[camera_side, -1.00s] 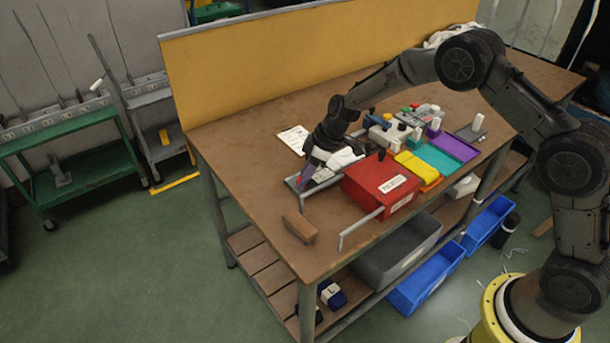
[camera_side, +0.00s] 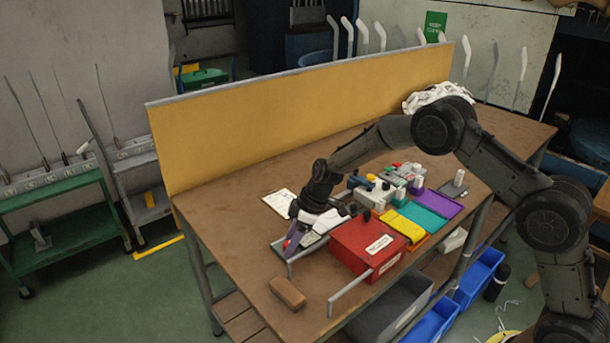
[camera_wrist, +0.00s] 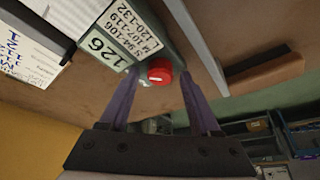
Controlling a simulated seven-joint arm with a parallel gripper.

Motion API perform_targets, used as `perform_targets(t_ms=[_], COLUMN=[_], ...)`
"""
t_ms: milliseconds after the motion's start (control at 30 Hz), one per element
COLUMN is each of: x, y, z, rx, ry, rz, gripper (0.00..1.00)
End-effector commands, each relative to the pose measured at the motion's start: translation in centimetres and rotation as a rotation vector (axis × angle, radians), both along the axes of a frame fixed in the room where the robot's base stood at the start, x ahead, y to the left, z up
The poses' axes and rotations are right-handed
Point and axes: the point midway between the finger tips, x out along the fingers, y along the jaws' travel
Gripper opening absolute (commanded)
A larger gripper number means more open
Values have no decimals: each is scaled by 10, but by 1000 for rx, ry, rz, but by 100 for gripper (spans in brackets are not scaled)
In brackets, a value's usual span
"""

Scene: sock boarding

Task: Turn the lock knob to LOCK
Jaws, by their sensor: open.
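The lock knob (camera_wrist: 160,71) is red and round with a short white mark on its face, lying roughly crosswise in the wrist view. It sits at the end of a grey-green plate (camera_wrist: 165,35) with printed number labels. My gripper (camera_wrist: 159,80) has two purple fingers, open, with the knob between their tips; a small gap seems to show on each side, and I cannot tell if either touches. A small pale mark beside the knob is too small to read. In the side view my gripper (camera_side: 291,240) is low over the plate, and the knob is hidden there.
A red box (camera_side: 365,245) stands right of my gripper, with metal rails (camera_side: 350,293) near the table's front edge. A brown block (camera_side: 287,292) lies in front. A white printed sheet (camera_side: 279,202) lies behind. Coloured trays (camera_side: 422,220) and small fixtures stand farther right.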

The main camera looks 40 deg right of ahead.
Motion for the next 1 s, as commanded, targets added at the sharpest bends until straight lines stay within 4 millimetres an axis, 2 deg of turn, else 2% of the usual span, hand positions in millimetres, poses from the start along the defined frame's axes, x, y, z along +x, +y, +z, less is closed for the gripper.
perform_targets(t_ms=[300, 1000], x=[3, -17], y=[-2, -48], z=[0, 120], rx=[1, 1], ry=[-1, -3], rz=[326, 322], gripper=[69, 69])
